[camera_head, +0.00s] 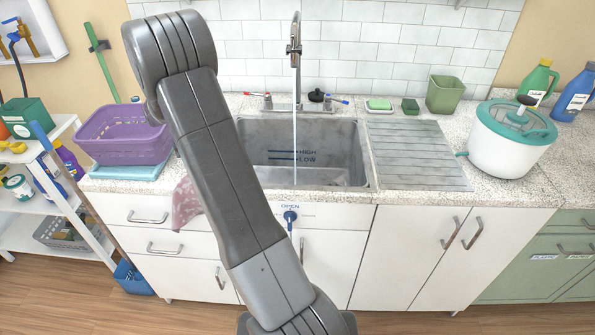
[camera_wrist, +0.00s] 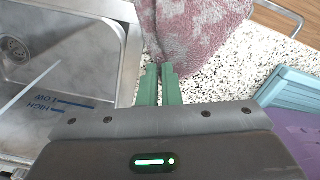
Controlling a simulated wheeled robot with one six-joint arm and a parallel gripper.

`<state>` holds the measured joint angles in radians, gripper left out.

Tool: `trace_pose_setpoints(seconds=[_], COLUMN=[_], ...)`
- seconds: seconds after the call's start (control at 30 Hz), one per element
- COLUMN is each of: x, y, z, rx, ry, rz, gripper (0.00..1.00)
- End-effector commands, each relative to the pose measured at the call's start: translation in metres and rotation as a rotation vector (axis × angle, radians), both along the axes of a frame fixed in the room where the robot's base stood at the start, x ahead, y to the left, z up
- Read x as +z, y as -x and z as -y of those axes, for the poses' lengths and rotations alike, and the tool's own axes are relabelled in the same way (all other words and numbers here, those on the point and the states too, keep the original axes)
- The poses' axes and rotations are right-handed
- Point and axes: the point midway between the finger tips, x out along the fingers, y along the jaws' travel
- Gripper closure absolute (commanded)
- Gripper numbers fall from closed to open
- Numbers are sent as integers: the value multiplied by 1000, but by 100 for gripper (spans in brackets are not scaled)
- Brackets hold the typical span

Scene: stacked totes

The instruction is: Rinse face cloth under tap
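The face cloth (camera_head: 185,204) is pink with a mottled pattern and hangs over the counter's front edge, left of the sink, partly behind my arm. In the wrist view the cloth (camera_wrist: 205,30) lies at the fingertips. My gripper (camera_wrist: 160,72) has its two green fingers close together, with a narrowed part of the cloth between their tips. My arm hides the gripper in the head view. The tap (camera_head: 295,50) stands behind the sink, and a thin stream of water falls from it into the sink (camera_head: 345,150). The sink's left part is hidden by my arm.
A purple basket (camera_head: 125,134) stands on a blue tray (camera_head: 130,172) left of the sink. A ribbed drainboard (camera_head: 415,155) and a white tub with a teal lid (camera_head: 510,145) are to the right. A white shelf (camera_head: 35,215) stands at the left.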

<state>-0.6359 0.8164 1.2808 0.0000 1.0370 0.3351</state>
Motion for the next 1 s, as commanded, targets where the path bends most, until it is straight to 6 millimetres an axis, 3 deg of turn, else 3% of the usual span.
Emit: trace_pose_setpoints(seconds=[0.03, 1.0], x=[-11, -10], y=[3, -13], z=[6, 28], rx=[-3, -5], ry=[12, 11], rz=[-16, -16], gripper=[100, 100])
